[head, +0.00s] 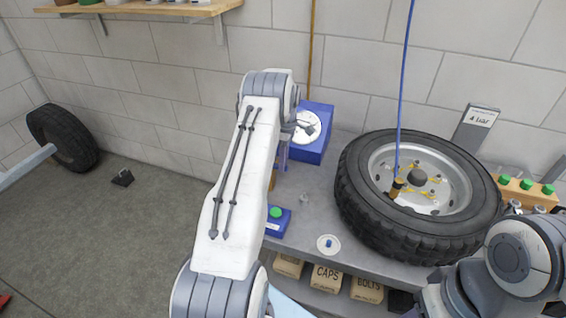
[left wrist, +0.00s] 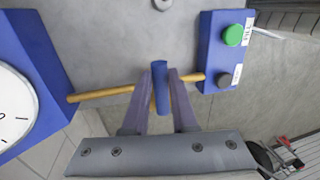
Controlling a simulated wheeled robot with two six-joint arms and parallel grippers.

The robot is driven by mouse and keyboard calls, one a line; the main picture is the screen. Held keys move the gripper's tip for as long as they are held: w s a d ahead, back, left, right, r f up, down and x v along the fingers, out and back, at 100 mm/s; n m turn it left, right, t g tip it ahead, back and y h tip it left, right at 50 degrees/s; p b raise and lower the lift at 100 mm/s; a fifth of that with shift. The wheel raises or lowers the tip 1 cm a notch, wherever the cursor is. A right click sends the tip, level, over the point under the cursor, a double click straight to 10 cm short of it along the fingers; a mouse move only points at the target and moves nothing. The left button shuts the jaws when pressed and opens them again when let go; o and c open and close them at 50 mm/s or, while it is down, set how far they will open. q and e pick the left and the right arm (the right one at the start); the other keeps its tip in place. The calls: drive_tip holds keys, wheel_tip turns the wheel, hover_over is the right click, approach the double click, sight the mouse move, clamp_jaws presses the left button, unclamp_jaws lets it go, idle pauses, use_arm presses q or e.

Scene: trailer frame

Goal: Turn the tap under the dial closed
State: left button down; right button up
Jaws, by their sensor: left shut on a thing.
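The dial (head: 307,127) is a white round face on a blue box (head: 318,150) by the wall; part of it shows at the left of the left wrist view (left wrist: 12,108). A brass pipe (left wrist: 105,94) runs from that box to a smaller blue button box. The tap (left wrist: 160,88) is a blue lever standing across this pipe. My left gripper (left wrist: 161,92) is shut on the lever, one finger on each side. In the head view my left forearm hides most of the tap and gripper. My right arm shows at the lower right; its gripper is not visible.
The small blue button box (head: 277,221) has a green button and a dark one. A wheel with a tyre (head: 360,215) lies on the grey bench, a blue hose rising from it. A small white disc (head: 328,244) lies near the front edge. Labelled bins (head: 325,278) sit below.

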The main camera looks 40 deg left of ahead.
use_arm(q)
drive_tip(key=shift+a+r, duration=0.1)
drive_tip(key=c, duration=0.7)
unclamp_jaws()
wheel_tip(320, 180, up, 10)
drive_tip(key=w, duration=0.2)
drive_tip(key=shift+a+b, duration=0.25)
drive_tip(key=shift+b, duration=0.1)
